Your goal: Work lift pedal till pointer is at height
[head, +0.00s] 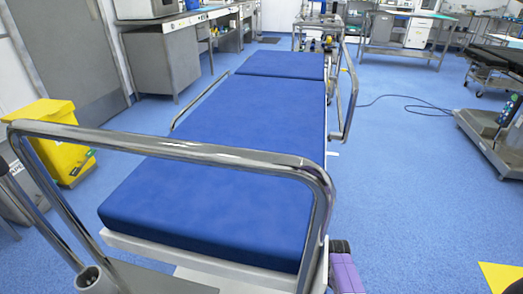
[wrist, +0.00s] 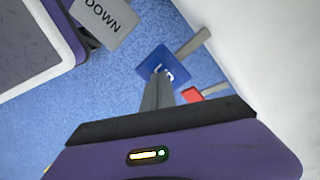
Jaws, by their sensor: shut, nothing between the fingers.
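In the wrist view a blue pedal plate (wrist: 150,66) with white lettering, partly hidden, that seems to read UP lies ahead of my fingers. My gripper (wrist: 159,76) is shut and empty, its fingertips overlapping the plate's lower part in the picture; I cannot tell whether they touch it. A grey plate marked DOWN (wrist: 103,20) is at the upper left. A red pedal (wrist: 192,95) sits just right of the fingers. In the head view the table with its blue mattress (head: 225,150) fills the middle. I cannot make out a height pointer in either view.
A chrome rail (head: 160,147) crosses the near end of the table. A yellow bin (head: 58,135) stands at left. Another wheeled base (head: 490,140) and a cable (head: 400,98) are at right. Blue floor (head: 410,190) is open between. A white surface (wrist: 275,45) borders the pedals at right.

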